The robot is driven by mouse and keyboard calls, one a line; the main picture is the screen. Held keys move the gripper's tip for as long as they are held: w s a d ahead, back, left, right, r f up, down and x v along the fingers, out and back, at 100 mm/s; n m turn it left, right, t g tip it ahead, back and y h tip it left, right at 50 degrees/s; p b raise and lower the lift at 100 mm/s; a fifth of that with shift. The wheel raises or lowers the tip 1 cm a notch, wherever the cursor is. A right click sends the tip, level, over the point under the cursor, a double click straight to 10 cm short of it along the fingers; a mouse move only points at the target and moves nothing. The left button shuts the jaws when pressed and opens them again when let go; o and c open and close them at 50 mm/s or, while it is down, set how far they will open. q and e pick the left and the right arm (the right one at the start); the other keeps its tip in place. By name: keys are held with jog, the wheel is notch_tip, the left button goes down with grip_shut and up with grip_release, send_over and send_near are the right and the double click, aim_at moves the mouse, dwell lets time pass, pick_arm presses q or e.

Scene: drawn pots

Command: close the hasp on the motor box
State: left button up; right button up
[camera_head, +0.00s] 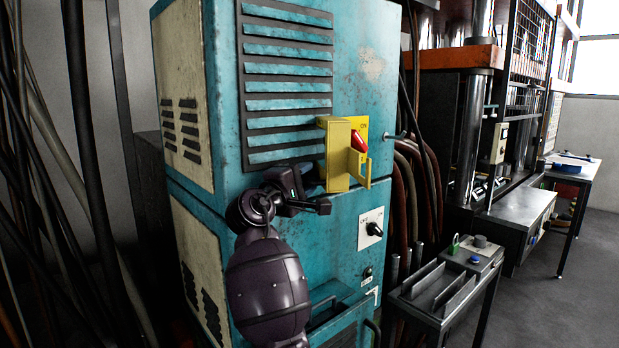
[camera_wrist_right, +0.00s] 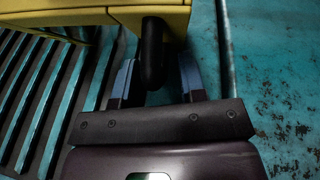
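The motor box is a yellow housing (camera_head: 337,158) on the front of a teal cabinet (camera_head: 215,80). It has a red lever (camera_head: 358,141) under an "ON" mark. A yellow loop-like piece (camera_head: 366,172), perhaps the hasp, stands out at its lower right. My right gripper (camera_head: 318,190) is just below and left of the housing. In the wrist view the yellow housing (camera_wrist_right: 100,15) is at the top, and a black rounded part (camera_wrist_right: 152,55) hangs from it between my open fingers (camera_wrist_right: 156,82). Contact is unclear. My left gripper is out of view.
A black rotary switch (camera_head: 374,229) is below the housing. Hoses and pipes hang beside the cabinet. Floor at far right is clear.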

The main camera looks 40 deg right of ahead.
jog(key=shift+d, duration=0.15)
jog(key=shift+c, duration=0.5)
grip_shut()
jog(key=shift+r, duration=0.1)
